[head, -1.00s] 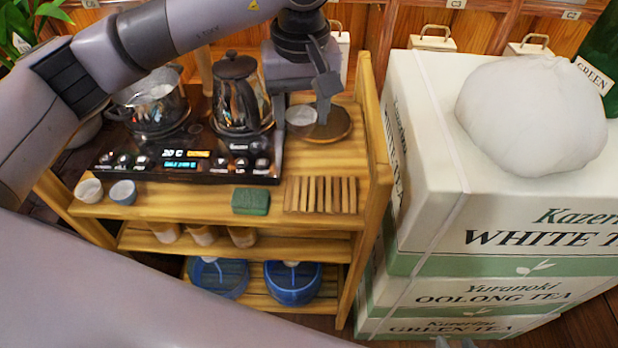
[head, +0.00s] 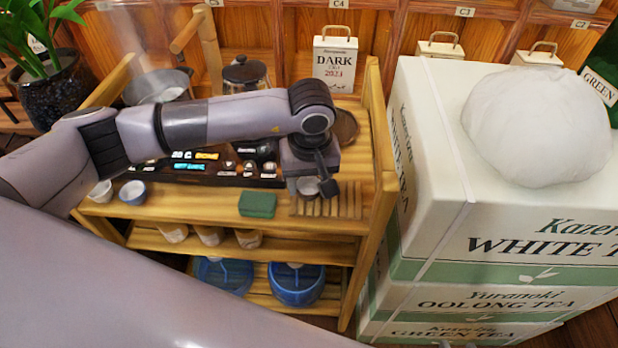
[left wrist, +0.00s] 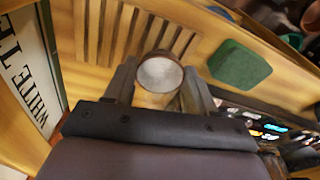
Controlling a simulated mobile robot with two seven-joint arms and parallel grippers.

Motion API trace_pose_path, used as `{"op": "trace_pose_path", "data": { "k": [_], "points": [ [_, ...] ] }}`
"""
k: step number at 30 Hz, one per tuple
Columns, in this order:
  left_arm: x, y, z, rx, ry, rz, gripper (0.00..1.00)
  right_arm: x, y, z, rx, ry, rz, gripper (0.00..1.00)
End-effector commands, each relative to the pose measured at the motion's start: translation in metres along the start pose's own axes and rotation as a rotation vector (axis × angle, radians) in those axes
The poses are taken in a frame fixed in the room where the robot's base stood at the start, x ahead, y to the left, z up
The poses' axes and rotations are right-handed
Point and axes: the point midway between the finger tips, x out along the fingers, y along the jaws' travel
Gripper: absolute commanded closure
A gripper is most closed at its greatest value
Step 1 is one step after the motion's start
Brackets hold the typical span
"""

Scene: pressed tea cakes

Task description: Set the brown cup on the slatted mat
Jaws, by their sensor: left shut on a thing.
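My left gripper (head: 322,186) is shut on the brown cup (head: 307,187), just over the left part of the slatted mat (head: 345,205). In the left wrist view the cup (left wrist: 160,74) sits between the two fingers, with a pale inside and a brownish rim. The slatted mat (left wrist: 140,30) shows behind it there. I cannot tell whether the cup touches the slats. The arm and gripper hide part of the mat in the head view. My right gripper is not in view.
A green block (head: 258,204) lies left of the mat. Two small cups (head: 132,192) stand at the shelf's left end. A control panel with a kettle (head: 245,74) is behind my arm. The shelf's side post (head: 383,165) and stacked tea boxes (head: 430,180) are right.

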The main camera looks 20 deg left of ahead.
Motion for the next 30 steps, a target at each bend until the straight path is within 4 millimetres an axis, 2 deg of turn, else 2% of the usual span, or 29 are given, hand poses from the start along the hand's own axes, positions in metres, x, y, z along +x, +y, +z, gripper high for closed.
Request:
{"op": "trace_pose_path", "data": {
  "k": [9,10,12,20,25,30],
  "points": [
    [0.004,0.000,0.000,0.000,0.001,0.000,0.74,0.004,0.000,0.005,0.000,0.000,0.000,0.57],
    [0.003,0.000,0.000,0.000,0.000,0.001,0.38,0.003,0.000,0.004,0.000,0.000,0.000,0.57],
    [0.002,0.000,0.000,0.000,0.000,0.000,0.19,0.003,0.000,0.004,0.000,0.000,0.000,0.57],
    [0.002,0.000,0.000,0.000,0.000,0.000,0.19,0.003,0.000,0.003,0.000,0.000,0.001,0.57],
    [-0.005,0.000,-0.001,0.000,0.001,0.001,0.19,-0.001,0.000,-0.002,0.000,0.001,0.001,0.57],
    [-0.037,0.001,-0.002,0.000,0.005,0.005,0.19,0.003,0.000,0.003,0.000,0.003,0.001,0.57]
  ]
}}
